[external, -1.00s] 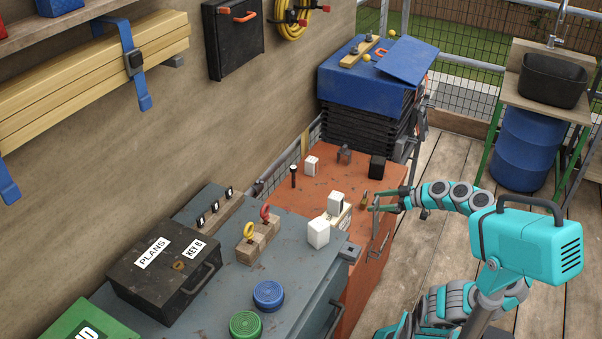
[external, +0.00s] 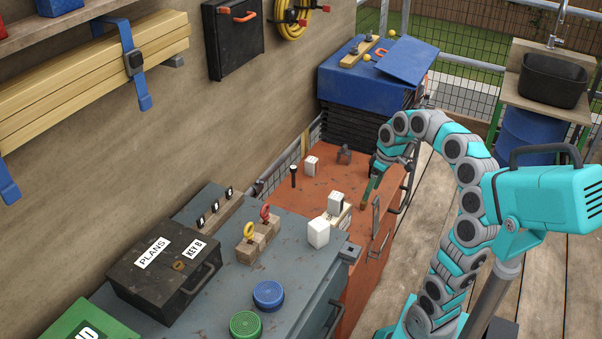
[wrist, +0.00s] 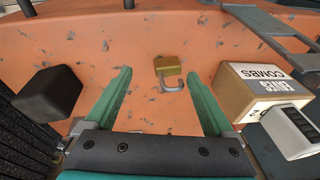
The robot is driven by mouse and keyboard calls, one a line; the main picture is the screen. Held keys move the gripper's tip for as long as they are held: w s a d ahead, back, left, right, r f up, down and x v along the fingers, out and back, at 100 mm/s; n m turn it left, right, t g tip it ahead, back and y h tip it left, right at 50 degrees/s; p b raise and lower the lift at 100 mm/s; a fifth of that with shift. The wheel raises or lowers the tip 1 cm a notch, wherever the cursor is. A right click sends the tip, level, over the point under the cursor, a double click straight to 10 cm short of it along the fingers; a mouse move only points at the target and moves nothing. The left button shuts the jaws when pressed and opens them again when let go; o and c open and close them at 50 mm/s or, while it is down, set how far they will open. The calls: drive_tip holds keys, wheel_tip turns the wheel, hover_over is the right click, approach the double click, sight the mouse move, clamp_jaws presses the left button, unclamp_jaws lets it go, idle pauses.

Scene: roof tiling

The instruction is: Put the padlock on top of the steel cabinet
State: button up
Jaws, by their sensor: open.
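The padlock (wrist: 168,66) is brass with a grey shackle and lies on the orange-red worktop (wrist: 60,35). In the wrist view it shows between my open fingertips, a little nearer the right finger. My gripper (wrist: 160,74) is open and empty, and its height above the padlock is hard to judge. In the external view my gripper (external: 370,190) reaches down over the right part of the orange-red top, where the padlock is small and partly hidden. The grey-blue steel cabinet (external: 215,285) stands in the foreground.
A COMBS box (wrist: 255,90) and a white block (wrist: 290,130) are right of my gripper. A black block (wrist: 48,93) is left. On the grey cabinet stand a black PLANS box (external: 150,280), blue and green discs, a white block and keys on wooden blocks.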

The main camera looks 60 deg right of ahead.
sight(364, 203)
drive_tip(key=shift+g+h, duration=0.6)
drive_tip(key=shift+g, duration=0.3)
drive_tip(key=r, duration=0.1)
drive_tip(key=w+a+r+p, duration=0.2)
drive_tip(key=shift+w+r, duration=0.1)
drive_tip(key=shift+r, duration=0.3)
drive_tip(key=shift+w+a+r, duration=0.15)
drive_tip(key=shift+w, duration=0.05)
drive_tip(key=shift+s+d+f+p, duration=0.15)
drive_tip(key=shift+f+p, duration=0.1)
drive_tip(key=shift+f, duration=1.7)
drive_tip(key=shift+s+d+f+p, duration=0.1)
drive_tip(key=shift+f+p, duration=0.15)
drive_tip(key=shift+f, duration=1.65)
clamp_jaws()
